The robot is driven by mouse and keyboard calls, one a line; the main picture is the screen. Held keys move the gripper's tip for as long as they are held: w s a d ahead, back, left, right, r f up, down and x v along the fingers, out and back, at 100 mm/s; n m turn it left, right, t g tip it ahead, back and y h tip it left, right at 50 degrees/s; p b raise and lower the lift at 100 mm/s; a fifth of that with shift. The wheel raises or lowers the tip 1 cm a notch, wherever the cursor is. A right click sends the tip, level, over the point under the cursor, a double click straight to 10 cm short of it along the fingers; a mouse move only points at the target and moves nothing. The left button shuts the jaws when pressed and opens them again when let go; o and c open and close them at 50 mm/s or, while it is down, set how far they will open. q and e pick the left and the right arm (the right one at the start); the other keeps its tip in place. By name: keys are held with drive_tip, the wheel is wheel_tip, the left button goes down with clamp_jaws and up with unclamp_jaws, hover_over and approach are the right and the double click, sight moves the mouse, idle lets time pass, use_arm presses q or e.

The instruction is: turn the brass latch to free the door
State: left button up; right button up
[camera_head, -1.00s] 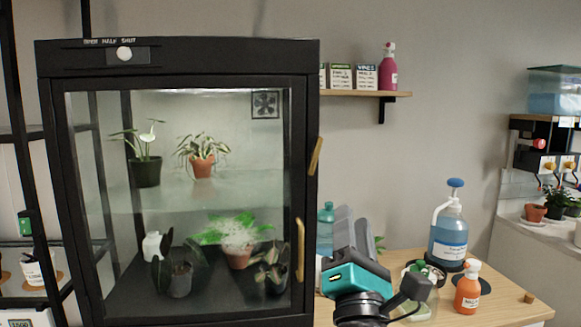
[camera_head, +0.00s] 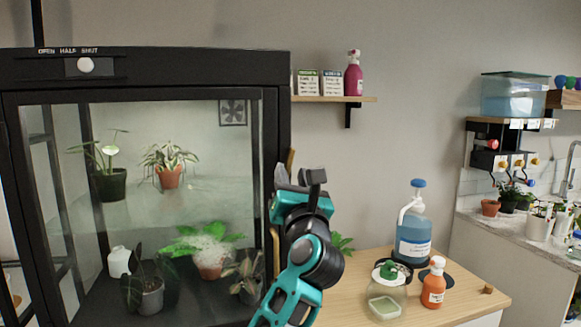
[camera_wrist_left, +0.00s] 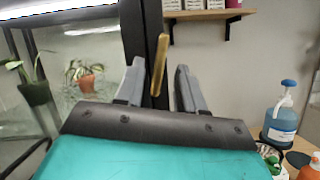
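The brass latch (camera_head: 290,160) is a short bar on the right side of the black cabinet's frame, beside the glass door (camera_head: 180,215). In the left wrist view the latch (camera_wrist_left: 159,65) stands nearly upright, its top leaning slightly right, between my two grey fingertips. My left gripper (camera_wrist_left: 160,78) is open, with a visible gap on both sides of the latch. In the head view my left gripper (camera_head: 283,178) covers the latch's lower part. The brass door handle (camera_head: 275,245) is mostly hidden behind my arm. The door looks shut. My right gripper is not in view.
Potted plants stand inside the cabinet. A wooden shelf (camera_head: 335,99) with packets and a pink bottle (camera_head: 353,73) is to the right. The wooden table (camera_head: 460,300) holds a blue pump bottle (camera_head: 413,235), a jar (camera_head: 386,295) and an orange bottle (camera_head: 433,283).

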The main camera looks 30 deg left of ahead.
sight(287, 167)
use_arm(q)
drive_tip(key=shift+x, duration=1.15)
clamp_jaws()
drive_tip(key=shift+f, duration=0.1)
